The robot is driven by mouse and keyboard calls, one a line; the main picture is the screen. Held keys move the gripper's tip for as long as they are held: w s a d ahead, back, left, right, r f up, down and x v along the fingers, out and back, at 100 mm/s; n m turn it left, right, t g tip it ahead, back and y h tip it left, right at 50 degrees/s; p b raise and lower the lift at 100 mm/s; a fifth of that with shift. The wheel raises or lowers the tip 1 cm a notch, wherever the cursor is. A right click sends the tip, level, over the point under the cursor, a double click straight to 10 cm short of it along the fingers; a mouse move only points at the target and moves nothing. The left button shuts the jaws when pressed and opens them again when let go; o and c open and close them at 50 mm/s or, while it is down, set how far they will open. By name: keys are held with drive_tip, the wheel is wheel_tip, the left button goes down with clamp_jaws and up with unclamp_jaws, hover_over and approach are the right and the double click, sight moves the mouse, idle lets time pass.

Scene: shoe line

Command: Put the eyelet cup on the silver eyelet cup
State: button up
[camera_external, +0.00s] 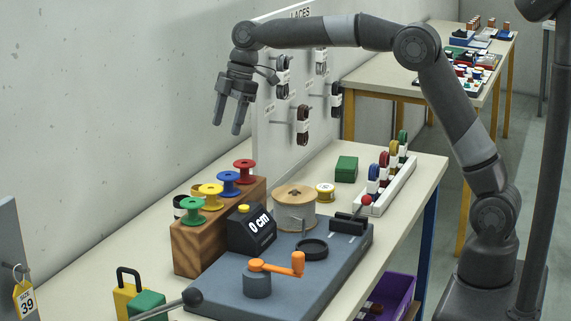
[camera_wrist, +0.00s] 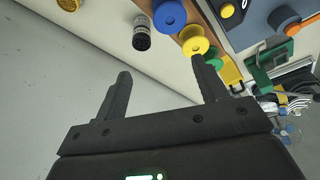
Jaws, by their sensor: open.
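My gripper (camera_external: 228,128) hangs high over the wall side of the table, left of the laces board. Its fingers are apart with nothing between them; they also show in the wrist view (camera_wrist: 162,68). I cannot clearly make out an eyelet cup or a silver eyelet cup in either view. A small black cylinder with a pale label (camera_wrist: 141,34) stands beyond the fingertips in the wrist view. It is partly hidden behind the spools in the external view (camera_external: 180,205). I cannot tell what it holds.
A wooden block (camera_external: 195,245) carries several coloured spools. A grey-blue base (camera_external: 340,268) has an orange crank (camera_external: 275,267) and a counter (camera_external: 252,230). The laces board (camera_external: 268,125) stands upright near my gripper. A far table (camera_external: 390,87) holds several small coloured items.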

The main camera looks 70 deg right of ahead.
drive_tip(key=s+d+r+m+t+h, duration=0.1)
drive_tip(key=s+d+r+m, duration=0.15)
drive_tip(key=s, duration=0.85)
drive_tip(key=s+d+r+m+t+h, duration=0.1)
drive_tip(key=s+d+r+m, duration=0.2)
drive_tip(key=s, duration=0.7)
drive_tip(key=s+d+f+m, duration=0.1)
drive_tip(key=s+f+m, duration=0.2)
drive_tip(key=s, duration=0.7)
drive_tip(key=s+d+f+m+t+h, duration=0.1)
drive_tip(key=s+f+m, duration=0.3)
drive_tip(key=s, duration=0.6)
drive_tip(key=shift+s+d+f+t, duration=0.2)
drive_tip(key=shift+s+f+t, duration=0.1)
drive_tip(key=shift+f, duration=0.5)
